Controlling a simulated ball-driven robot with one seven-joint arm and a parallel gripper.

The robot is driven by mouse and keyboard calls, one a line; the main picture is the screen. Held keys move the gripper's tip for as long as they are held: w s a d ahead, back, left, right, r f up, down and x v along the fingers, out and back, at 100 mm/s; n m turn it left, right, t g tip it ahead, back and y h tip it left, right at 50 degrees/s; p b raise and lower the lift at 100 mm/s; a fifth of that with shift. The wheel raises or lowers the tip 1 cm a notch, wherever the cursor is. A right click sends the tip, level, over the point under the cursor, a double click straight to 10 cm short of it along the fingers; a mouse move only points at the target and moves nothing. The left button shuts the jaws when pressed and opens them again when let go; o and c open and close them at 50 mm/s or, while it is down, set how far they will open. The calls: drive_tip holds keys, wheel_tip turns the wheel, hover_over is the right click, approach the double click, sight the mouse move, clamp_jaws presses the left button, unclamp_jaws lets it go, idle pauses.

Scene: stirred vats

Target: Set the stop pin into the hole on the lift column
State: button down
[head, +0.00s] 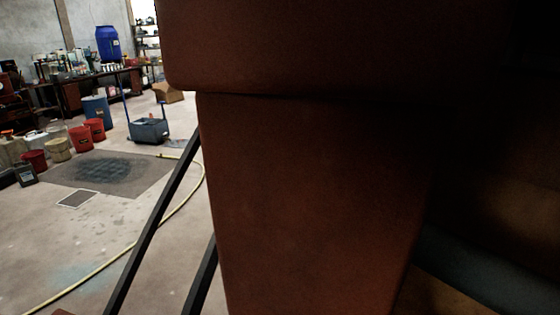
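I see no stop pin, no lift column and no hole that I can make out in the head view. My gripper is not in view. A large dark red-brown body (310,200) with an overhanging upper part stands very close and covers most of the middle and right. What it is I cannot tell, and it hides everything behind it.
Two slanting black bars (152,228) stand left of the red-brown body. A yellow hose (110,262) crosses the pale floor. Farther back are a wheeled grey bucket (149,131), red buckets (81,139), a blue drum (108,43) and a cardboard box (168,93). The left floor is mostly clear.

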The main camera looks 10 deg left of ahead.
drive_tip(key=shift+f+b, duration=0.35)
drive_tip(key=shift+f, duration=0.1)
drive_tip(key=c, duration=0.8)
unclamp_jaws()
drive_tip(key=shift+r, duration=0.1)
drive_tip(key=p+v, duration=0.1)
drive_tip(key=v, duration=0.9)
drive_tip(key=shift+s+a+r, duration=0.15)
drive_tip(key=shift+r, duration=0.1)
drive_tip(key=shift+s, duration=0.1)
